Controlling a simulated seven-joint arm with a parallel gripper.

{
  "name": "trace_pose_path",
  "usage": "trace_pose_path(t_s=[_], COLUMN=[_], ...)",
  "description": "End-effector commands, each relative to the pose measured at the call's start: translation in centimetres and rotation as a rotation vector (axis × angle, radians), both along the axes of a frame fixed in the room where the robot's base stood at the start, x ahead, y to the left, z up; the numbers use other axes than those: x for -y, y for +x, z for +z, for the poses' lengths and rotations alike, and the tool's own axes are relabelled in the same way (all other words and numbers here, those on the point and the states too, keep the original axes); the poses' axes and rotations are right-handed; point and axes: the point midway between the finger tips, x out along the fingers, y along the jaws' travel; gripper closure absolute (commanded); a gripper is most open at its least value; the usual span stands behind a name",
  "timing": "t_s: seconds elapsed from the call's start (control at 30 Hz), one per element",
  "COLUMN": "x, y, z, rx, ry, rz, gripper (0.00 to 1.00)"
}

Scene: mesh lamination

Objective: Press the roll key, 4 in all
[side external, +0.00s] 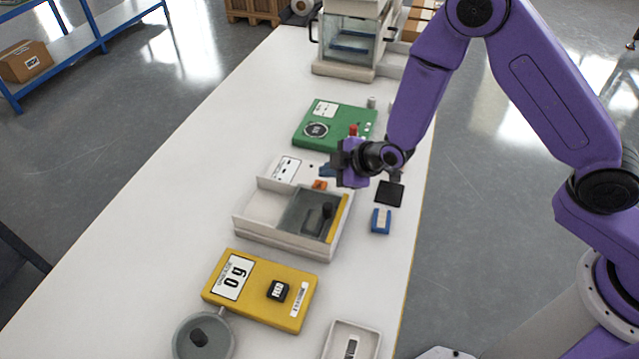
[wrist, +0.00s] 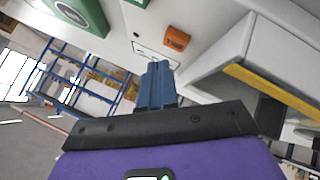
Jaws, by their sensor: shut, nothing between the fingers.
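A small orange key (side external: 320,184) with dark lettering sits on the white table beside the laminating unit; I cannot read the lettering for certain. It also shows in the wrist view (wrist: 176,40), beyond and slightly right of my fingertips. My gripper (side external: 328,170) is shut, with its blue fingers together and empty; they show in the wrist view (wrist: 158,66). The fingertips are close to the orange key and look apart from it, but the height between them is hard to tell. The white unit (side external: 270,232) has a grey bed, dark parts and a yellow bar.
A white label card (side external: 286,169) lies behind the unit. A green device (side external: 310,140) stands farther back, a yellow scale (side external: 246,303) reading 0 g in front. A blue block (side external: 381,221) and black square (side external: 389,193) lie right. The table's left side is clear.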

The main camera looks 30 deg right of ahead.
Motion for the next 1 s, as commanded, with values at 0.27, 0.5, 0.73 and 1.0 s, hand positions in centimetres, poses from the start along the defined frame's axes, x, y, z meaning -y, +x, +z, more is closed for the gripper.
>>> trace_pose_path(t_s=[0.27, 0.5, 0.73, 1.0], x=[-0.1, -0.2, -0.2, -0.2], y=[0.0, 0.0, 0.0, 0.0], z=[1.7, 1.8, 1.8, 1.8], rx=[0.003, 0.003, 0.004, 0.004], ry=[0.002, 0.003, 0.004, 0.004], rz=[0.002, 0.003, 0.003, 0.003], gripper=[1.00, 1.00, 1.00, 1.00])
